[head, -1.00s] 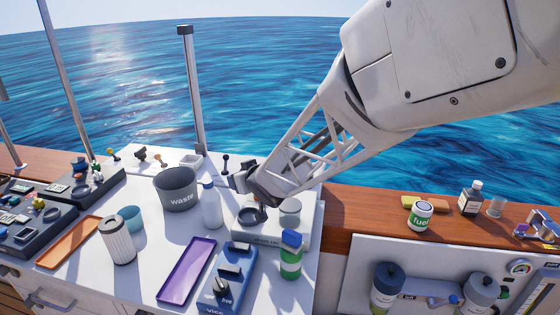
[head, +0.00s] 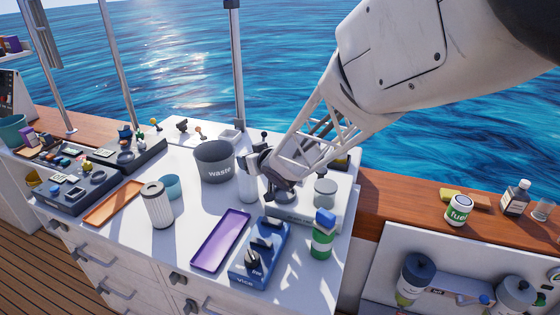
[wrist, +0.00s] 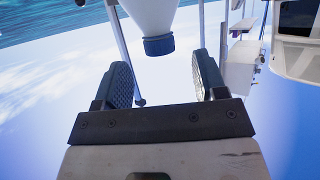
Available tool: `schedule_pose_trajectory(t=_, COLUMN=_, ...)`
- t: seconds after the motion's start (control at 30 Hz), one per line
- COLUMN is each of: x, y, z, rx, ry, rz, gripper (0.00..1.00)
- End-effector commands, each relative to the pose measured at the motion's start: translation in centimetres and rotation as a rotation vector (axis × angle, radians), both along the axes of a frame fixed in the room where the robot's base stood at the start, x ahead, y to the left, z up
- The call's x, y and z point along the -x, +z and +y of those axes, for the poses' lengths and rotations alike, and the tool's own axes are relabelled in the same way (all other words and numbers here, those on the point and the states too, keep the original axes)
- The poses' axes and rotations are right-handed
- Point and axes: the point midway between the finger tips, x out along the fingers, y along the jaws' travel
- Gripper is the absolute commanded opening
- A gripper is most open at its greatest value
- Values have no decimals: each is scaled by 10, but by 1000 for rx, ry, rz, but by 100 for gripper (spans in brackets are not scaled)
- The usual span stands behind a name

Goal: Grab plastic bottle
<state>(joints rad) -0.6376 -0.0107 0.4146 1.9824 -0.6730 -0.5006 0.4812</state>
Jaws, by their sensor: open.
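A white plastic bottle (head: 246,187) with a blue cap stands on the white counter, just right of the grey waste bin. My gripper (head: 256,163) is at its upper part and hides its top in the head view. In the wrist view the bottle (wrist: 150,14) appears cap-down, with its blue cap (wrist: 158,46) near the gap between the fingertips. My gripper (wrist: 164,62) is open, with one finger to each side of the cap's line. No contact with the bottle shows.
The waste bin (head: 215,163) stands close left of the bottle. A purple tray (head: 220,240), blue device (head: 260,255), green bottle with blue cap (head: 321,236) and grey jar (head: 325,192) are in front and right. A white filter cylinder (head: 157,206) stands at left. Counter before the bin is clear.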

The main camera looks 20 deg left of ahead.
Motion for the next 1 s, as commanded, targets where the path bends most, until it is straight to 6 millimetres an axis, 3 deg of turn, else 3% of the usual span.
schedule_pose_trajectory(t=0.67, x=-8, y=-7, z=11, rx=1, ry=0, rz=0, gripper=65)
schedule_pose_trajectory(t=1.0, x=-21, y=-18, z=31, rx=2, ry=0, rz=1, gripper=65)
